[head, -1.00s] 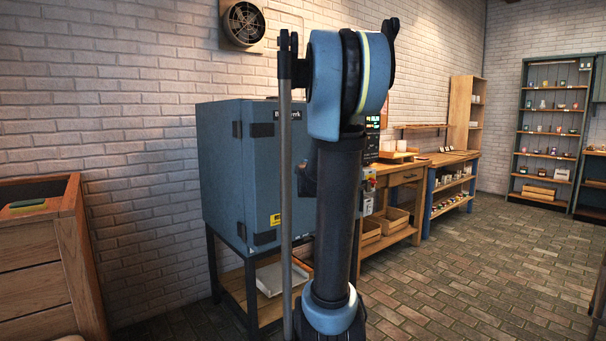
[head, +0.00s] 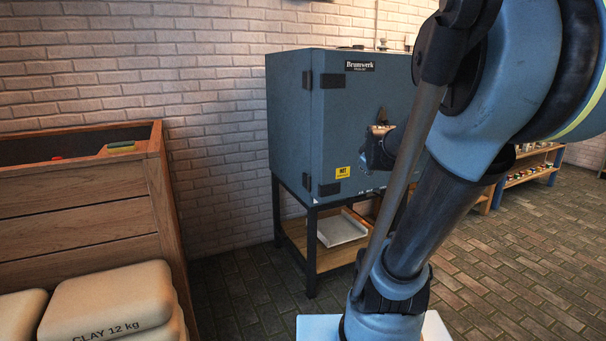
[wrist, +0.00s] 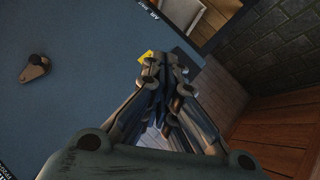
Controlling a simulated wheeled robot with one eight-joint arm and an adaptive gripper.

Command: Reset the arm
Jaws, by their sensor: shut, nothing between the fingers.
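My gripper shows in the wrist view (wrist: 168,75), its fingers closed together with nothing held between them. It is in front of the blue-grey kiln (wrist: 75,60); I cannot tell the exact gap. In the head view, my arm leans across the right side and hides part of the kiln (head: 335,120), whose door is shut. A dark part of my arm or gripper shows beside the arm link, in front of the door. A small tan handle (wrist: 35,68) on the kiln shows at the left of the wrist view, apart from my fingers.
A wooden crate (head: 80,215) stands at the left, with cream clay bags (head: 110,300) in front of it. The kiln's black stand (head: 310,250) holds a white tray (head: 342,228) on its lower shelf. Brick floor (head: 245,290) is open between the clay bags and my arm.

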